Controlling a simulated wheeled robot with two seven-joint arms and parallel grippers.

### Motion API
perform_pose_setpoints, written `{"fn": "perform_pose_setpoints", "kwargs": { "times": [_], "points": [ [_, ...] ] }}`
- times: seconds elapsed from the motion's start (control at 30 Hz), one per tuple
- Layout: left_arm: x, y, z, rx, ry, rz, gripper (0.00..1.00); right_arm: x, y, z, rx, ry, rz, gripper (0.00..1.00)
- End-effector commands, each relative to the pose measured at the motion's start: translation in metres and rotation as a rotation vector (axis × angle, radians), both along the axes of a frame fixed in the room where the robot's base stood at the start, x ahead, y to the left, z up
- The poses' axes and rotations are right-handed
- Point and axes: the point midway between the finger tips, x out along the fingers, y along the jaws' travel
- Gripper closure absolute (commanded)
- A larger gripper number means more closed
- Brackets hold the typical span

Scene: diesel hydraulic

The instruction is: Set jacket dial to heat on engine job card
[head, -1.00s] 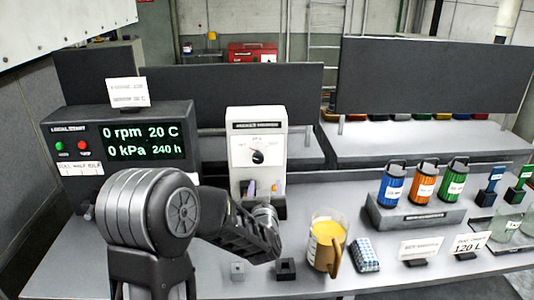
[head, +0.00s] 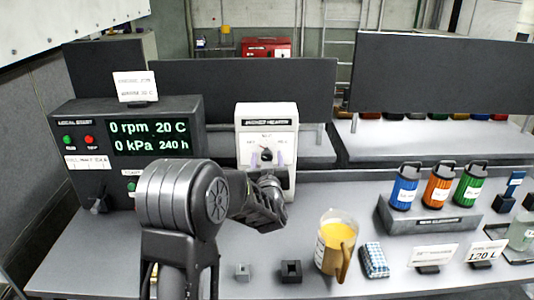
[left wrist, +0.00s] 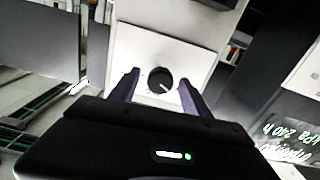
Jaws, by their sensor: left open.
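The jacket heater box (head: 266,118) is a white upright unit at the back of the bench. Its black dial (head: 267,155) sits on a white face plate, with small labels around it too blurred to read surely. In the left wrist view the dial (left wrist: 160,80) lies between and beyond my open left fingers, with a pale pointer mark on it. My left gripper (head: 277,190) is just below and in front of the dial and holds nothing. The job card (head: 135,86) stands on the dark control panel at the left; its text is blurred. My right gripper is out of view.
The control panel (head: 128,140) with its green display stands left of the heater. A jug of yellow liquid (head: 337,240), a checked cloth (head: 374,260) and two small blocks are at the front. Blue, orange and green bottles (head: 438,186) stand in a rack at right.

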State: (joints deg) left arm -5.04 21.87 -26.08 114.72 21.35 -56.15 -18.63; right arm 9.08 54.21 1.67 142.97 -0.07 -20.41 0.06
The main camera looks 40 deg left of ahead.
Motion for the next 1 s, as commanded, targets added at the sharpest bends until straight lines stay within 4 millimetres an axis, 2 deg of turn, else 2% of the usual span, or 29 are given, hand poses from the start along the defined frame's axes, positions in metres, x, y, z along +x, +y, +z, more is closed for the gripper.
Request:
{"fn": "perform_pose_setpoints", "kwargs": {
  "times": [0.2, 0.5, 1.0],
  "points": [
    [0.018, 0.014, 0.000, 0.000, 0.000, 0.001, 0.44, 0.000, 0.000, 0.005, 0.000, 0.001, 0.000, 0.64],
    [0.019, 0.015, 0.000, -0.001, 0.001, 0.000, 0.45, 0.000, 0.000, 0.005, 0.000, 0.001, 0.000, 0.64],
    [0.019, 0.014, 0.000, 0.000, 0.000, 0.000, 0.86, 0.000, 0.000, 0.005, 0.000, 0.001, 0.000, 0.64]
  ]
}}
